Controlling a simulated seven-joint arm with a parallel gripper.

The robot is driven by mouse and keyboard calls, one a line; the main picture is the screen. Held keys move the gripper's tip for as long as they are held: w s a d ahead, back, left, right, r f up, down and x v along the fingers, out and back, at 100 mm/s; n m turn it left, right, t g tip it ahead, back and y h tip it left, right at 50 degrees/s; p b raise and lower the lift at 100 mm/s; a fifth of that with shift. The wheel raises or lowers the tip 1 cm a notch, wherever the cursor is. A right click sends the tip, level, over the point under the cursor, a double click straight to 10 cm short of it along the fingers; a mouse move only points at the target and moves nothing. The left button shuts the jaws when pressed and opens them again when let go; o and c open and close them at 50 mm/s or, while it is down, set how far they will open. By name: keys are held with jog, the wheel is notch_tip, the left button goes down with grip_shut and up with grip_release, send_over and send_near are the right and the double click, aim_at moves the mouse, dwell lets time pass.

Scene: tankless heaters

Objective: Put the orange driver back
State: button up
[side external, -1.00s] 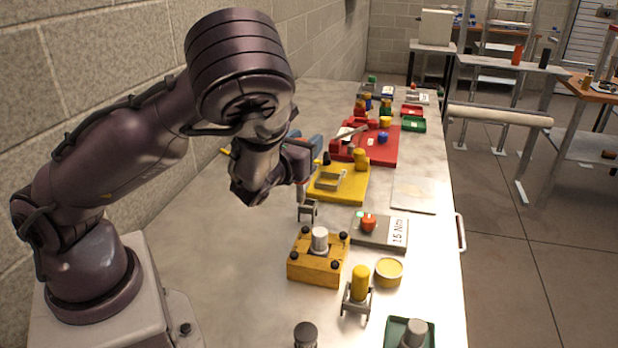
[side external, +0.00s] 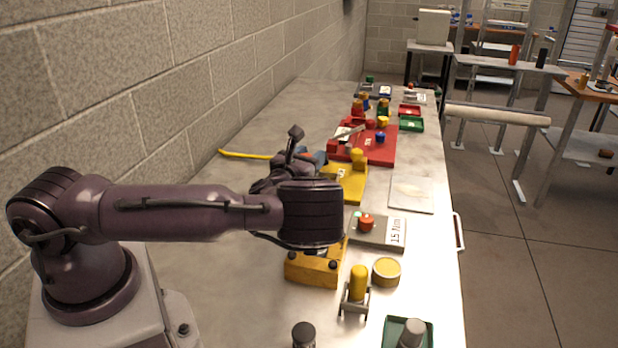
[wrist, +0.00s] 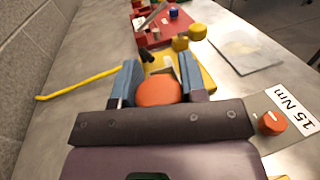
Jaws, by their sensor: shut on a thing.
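The orange driver (wrist: 158,91) shows as a round orange top between the blue fingers of my gripper (wrist: 160,78) in the wrist view. My gripper is shut on it. Its shaft and tip are hidden. In the side view, the blue fingers (side external: 312,157) show only in part behind my arm, near the yellow fixture plate (side external: 345,185), and the driver cannot be made out there. The grey 15 Nm block (side external: 385,235) with an orange-red knob (side external: 366,222) stands to the right; the knob also shows in the wrist view (wrist: 270,122).
A grey stand holds a yellow-handled tool (side external: 358,283). An orange-yellow block (side external: 312,270) is partly behind my arm. A yellow tin (side external: 386,271), a pale plate (side external: 411,194) and a red fixture (side external: 378,155) are nearby. A yellow bar (side external: 245,154) lies near the wall.

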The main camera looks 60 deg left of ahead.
jog(key=shift+f, duration=1.95)
jog(key=o, duration=0.9)
jog(key=shift+s+d, duration=0.1)
jog(key=shift+s, duration=0.05)
jog(key=v, duration=1.1)
jog(key=shift+s+d, duration=0.15)
jog(key=shift+s, duration=0.15)
